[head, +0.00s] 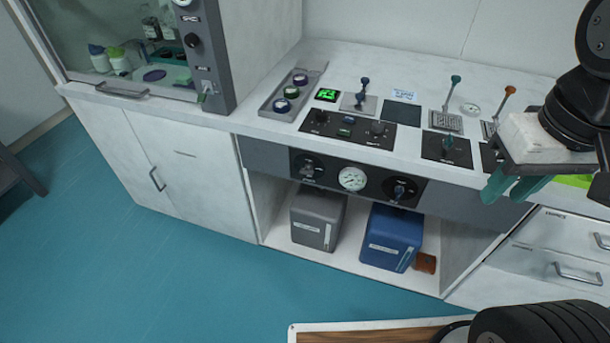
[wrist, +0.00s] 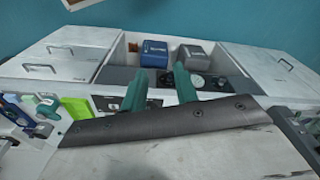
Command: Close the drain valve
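No label that I can read names the drain valve. The front panel (head: 275,160) under the worktop carries a left valve knob (head: 308,168), a round white gauge (head: 352,179) and a right valve knob (head: 400,190). The gauge also shows in the wrist view (wrist: 197,82), partly beside a finger. My gripper (head: 510,187) has green fingers and hangs at the right, in front of the worktop, apart from both knobs. In the wrist view my gripper (wrist: 160,88) has its fingers spread with nothing between them.
Upright levers (head: 452,92) and switch panels stand on the worktop (head: 335,60). A grey box (head: 318,218) and a blue box (head: 391,238) sit on the open shelf below. A fume cabinet (head: 130,50) is at the left. The floor in front is clear except a wooden-topped surface (head: 370,335).

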